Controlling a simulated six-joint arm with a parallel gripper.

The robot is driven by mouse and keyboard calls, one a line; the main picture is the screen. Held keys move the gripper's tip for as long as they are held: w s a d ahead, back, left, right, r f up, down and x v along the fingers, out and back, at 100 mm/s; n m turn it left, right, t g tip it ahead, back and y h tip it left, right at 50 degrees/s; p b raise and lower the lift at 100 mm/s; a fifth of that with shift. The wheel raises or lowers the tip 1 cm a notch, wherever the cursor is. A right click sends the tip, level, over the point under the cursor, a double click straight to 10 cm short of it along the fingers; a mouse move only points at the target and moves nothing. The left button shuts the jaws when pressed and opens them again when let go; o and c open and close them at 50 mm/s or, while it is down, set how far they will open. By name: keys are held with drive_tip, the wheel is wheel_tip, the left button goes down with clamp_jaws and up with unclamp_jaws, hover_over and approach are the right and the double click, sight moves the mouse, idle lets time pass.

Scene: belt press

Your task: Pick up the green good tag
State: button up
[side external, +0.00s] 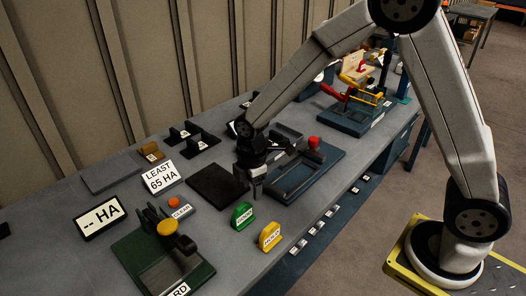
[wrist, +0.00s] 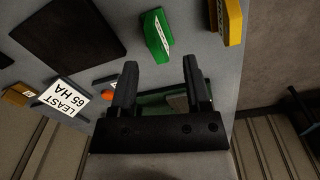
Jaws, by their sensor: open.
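The green tag (side external: 242,215) stands upright on the grey bench, with a white label strip across its face. In the wrist view the green tag (wrist: 155,38) lies just beyond the fingertips, roughly in line with the gap between them. My gripper (side external: 256,190) points down above the bench, behind and slightly right of the tag in the side view. In the wrist view my gripper (wrist: 160,63) has its two black fingers apart with nothing held between them. The tag is apart from the fingers as far as I can see.
A yellow tag (side external: 269,237) stands close to the right of the green one. A black mat (side external: 217,186) and a blue tray fixture (side external: 298,172) lie behind. A dark green fixture (side external: 137,252) with an orange-yellow knob stands left. The bench's front edge is near the tags.

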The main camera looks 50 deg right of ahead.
sight(242, 206)
drive_tip(key=shift+w+a+f+n, duration=0.75)
drive_tip(key=shift+w+a+n, duration=0.15)
drive_tip(key=shift+n, duration=0.5)
drive_tip(key=shift+f, duration=1.3)
drive_tip(key=shift+s+a+f, duration=0.1)
drive_tip(key=shift+f, duration=1.2)
drive_tip(key=shift+s+a+f, duration=0.1)
drive_tip(key=shift+f, duration=1.2)
clamp_jaws()
